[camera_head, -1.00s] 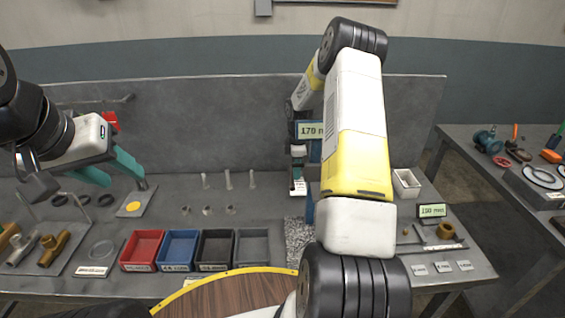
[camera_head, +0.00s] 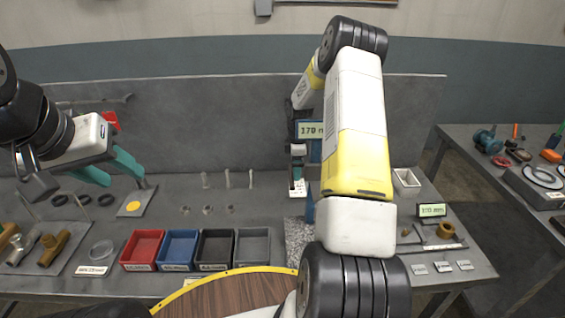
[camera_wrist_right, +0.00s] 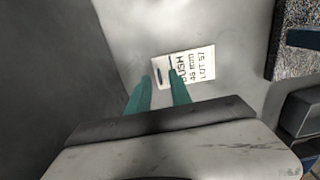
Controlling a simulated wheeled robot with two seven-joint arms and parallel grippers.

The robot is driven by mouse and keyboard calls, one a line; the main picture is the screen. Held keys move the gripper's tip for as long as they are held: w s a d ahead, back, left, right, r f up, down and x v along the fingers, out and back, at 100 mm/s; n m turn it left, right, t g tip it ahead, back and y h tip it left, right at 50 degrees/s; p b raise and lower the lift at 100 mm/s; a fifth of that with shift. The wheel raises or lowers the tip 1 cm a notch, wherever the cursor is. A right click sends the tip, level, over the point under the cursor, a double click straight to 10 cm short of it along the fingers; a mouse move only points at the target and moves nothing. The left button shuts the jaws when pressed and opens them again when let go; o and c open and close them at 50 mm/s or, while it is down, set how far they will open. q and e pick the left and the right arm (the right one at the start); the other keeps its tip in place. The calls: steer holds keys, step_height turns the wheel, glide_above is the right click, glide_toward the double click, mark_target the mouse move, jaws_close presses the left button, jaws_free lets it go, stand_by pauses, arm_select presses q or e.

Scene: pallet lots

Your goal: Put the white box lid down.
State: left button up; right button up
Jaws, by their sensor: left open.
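A small white open-topped box (camera_head: 406,180) stands at the right of the bench in the head view. I cannot make out a separate white lid in either view. My left gripper (camera_head: 122,178) is open and empty, held above the left part of the bench. My right gripper shows in the right wrist view (camera_wrist_right: 158,76), its green fingers a little apart. A white card lettered BUSH, 45 mm, LOT 57 (camera_wrist_right: 190,68) is at its fingertips; whether it is gripped is unclear. My right arm hides part of the bench.
Red (camera_head: 143,250), blue (camera_head: 179,250), black (camera_head: 215,250) and grey (camera_head: 252,249) bins stand along the front. Pipe fittings (camera_head: 54,247) lie at left. A display (camera_head: 432,210) and a brown fitting (camera_head: 451,229) are at right. A second table (camera_head: 510,190) stands farther right.

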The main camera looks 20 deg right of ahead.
step_height(320, 180, up, 11)
stand_by(0.3)
steer(key=shift+r, duration=0.1)
